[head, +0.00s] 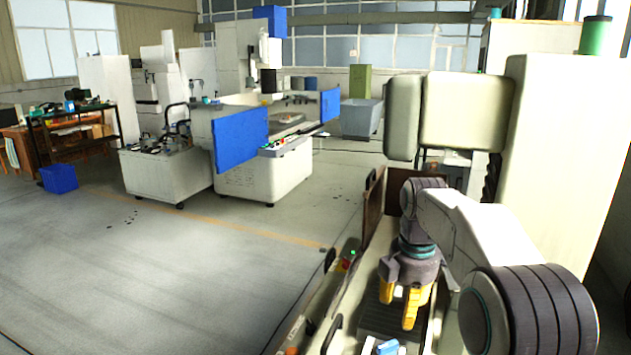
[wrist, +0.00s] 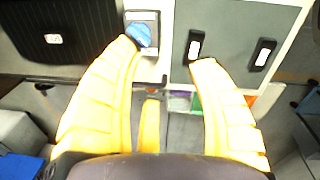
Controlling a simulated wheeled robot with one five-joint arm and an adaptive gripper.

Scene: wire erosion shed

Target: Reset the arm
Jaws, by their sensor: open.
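My gripper (head: 404,300) hangs down at the end of my arm, low on the right in the head view. Its yellow fingers point toward the worktable of a machine. In the wrist view my gripper (wrist: 165,54) is open, with its two long fingers spread wide and a shorter yellow finger between them. Nothing is held between them. A small blue object (wrist: 138,35) shows near the left fingertip, and I cannot tell whether they touch. A blue and white object (head: 388,347) also shows below my gripper in the head view.
A tall pale machine body (head: 560,150) stands close on the right. Two black handles show on a grey panel (wrist: 222,32) in the wrist view. Farther off are a machine with blue panels (head: 240,138), a grey cart (head: 165,172) and a blue bin (head: 60,178). The floor on the left is open.

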